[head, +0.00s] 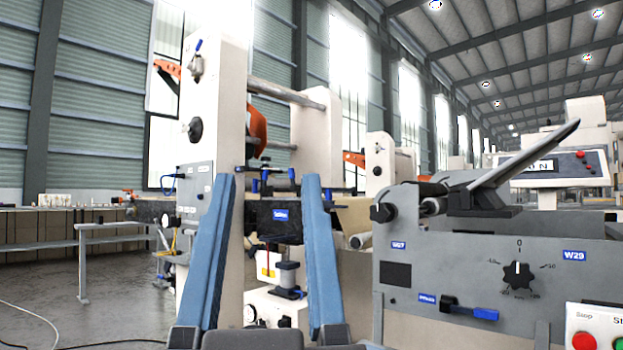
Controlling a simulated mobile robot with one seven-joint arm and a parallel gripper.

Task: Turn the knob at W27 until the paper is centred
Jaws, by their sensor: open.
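The W27 label (399,245) is on the left end of the grey machine panel at the right in the head view. A black knob (383,208) sits just above this label, at the panel's upper left corner. Pale paper (352,215) shows partly behind the knob; its edges are largely hidden, so I cannot tell whether it is centred. My gripper (268,180) stands left of the panel, its two long blue fingers pointing up and wide apart. It is open, with nothing held, and appears well apart from the knob.
A black star-shaped dial (518,275) sits beside the W29 label (574,255). A blue-handled lever (470,311) is below, and a red and green button box (597,330) is at lower right. A tall cream machine frame (215,110) stands behind my gripper. Open floor (50,280) lies left.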

